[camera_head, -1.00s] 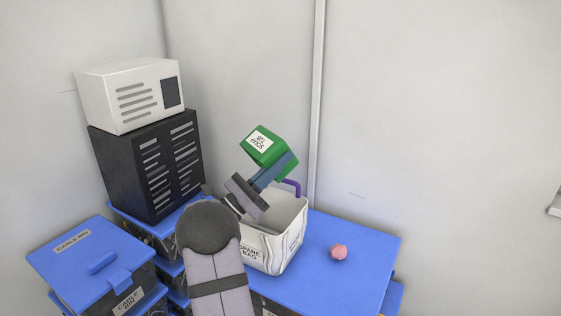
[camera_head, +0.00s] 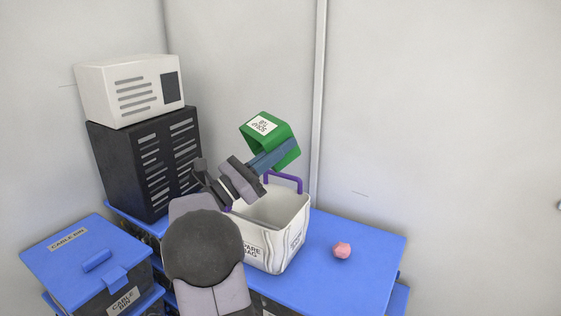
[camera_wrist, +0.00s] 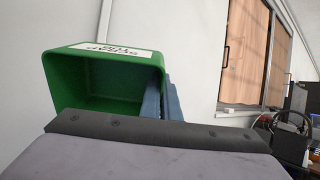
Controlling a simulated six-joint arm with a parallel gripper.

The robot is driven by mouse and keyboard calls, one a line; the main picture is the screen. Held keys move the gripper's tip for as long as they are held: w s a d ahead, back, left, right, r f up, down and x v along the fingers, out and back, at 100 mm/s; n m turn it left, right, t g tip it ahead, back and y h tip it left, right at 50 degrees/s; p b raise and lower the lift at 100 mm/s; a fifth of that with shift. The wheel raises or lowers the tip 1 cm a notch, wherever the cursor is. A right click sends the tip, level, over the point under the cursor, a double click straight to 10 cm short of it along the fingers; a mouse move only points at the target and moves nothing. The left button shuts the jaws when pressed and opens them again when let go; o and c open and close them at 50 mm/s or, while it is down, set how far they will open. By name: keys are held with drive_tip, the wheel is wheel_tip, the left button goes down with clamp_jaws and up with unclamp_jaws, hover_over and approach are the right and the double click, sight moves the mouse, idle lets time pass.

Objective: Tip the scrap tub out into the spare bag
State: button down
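The green scrap tub (camera_head: 286,131) is held up in the air above the spare bag, tilted, with its white label facing up. In the wrist view the tub (camera_wrist: 105,95) shows its open mouth towards the camera; its inside looks empty. My gripper (camera_head: 278,153) is shut on the tub at its lower right side, with blue-grey fingers that also show in the wrist view (camera_wrist: 160,101). The white spare bag (camera_head: 285,240) stands open on the blue surface below, with a purple handle (camera_head: 285,178) raised at its back. My arm hides part of the bag's front left.
A pink lump (camera_head: 342,250) lies on the blue surface (camera_head: 345,285) right of the bag. A black slatted case (camera_head: 150,165) with a white box (camera_head: 130,90) on top stands left. A blue-lidded cable bin (camera_head: 75,260) is at front left. Walls close in behind.

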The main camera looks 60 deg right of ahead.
drive_tip(key=d+f+y, duration=0.1)
drive_tip(key=d+f, duration=0.1)
drive_tip(key=d, duration=0.1)
drive_tip(key=shift+w+f+t, duration=0.1)
drive_tip(key=shift+f+t, duration=0.1)
drive_tip(key=shift+t, duration=0.1)
drive_tip(key=shift+w+d+f+y, duration=0.2)
drive_tip(key=shift+w+f+y, duration=0.05)
drive_tip(key=shift+y, duration=0.05)
drive_tip(key=shift+d+p, duration=0.1)
drive_tip(key=shift+p, duration=0.2)
